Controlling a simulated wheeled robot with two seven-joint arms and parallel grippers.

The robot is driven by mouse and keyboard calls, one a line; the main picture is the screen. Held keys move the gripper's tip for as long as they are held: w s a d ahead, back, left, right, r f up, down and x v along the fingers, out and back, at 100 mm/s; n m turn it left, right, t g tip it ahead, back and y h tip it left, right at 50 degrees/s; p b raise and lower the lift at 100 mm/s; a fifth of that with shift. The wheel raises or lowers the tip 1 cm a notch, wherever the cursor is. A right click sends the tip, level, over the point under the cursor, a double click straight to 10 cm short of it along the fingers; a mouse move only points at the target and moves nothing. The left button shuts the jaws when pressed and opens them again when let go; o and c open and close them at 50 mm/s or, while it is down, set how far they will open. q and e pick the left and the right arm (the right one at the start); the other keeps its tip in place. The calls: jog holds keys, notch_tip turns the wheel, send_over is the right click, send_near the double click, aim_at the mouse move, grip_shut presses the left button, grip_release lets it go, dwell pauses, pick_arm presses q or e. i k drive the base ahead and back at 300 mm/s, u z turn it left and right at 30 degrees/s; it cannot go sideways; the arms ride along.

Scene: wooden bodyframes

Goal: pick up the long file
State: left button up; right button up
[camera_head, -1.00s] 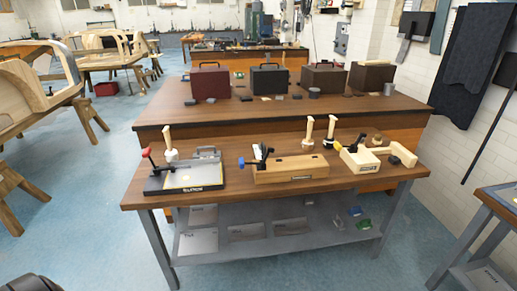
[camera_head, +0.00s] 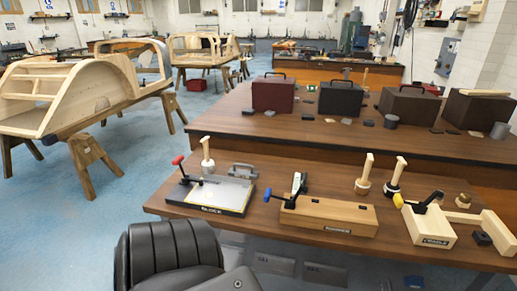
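I cannot make out a long file for sure in this view. Upright pale wooden handles stand on the front workbench (camera_head: 285,236): a left one (camera_head: 206,146), a middle one (camera_head: 366,168) and a right one (camera_head: 398,170). Their lower ends sit in small round bases, and I cannot tell which tools they are. Neither of my grippers shows.
The front bench holds a clamp tray (camera_head: 215,195), a long wooden block (camera_head: 327,216) and a pale wooden fixture (camera_head: 427,228). Cases (camera_head: 340,98) line the bench behind. Wooden bodyframes (camera_head: 75,85) stand at left. Blue floor (camera_head: 50,220) is clear at left.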

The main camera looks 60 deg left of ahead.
aim_at(251, 173)
jog(key=u, duration=0.4)
jog(key=i, duration=0.7)
jog(key=u, duration=1.05)
jog(key=i, duration=0.4)
jog(key=u, duration=0.45)
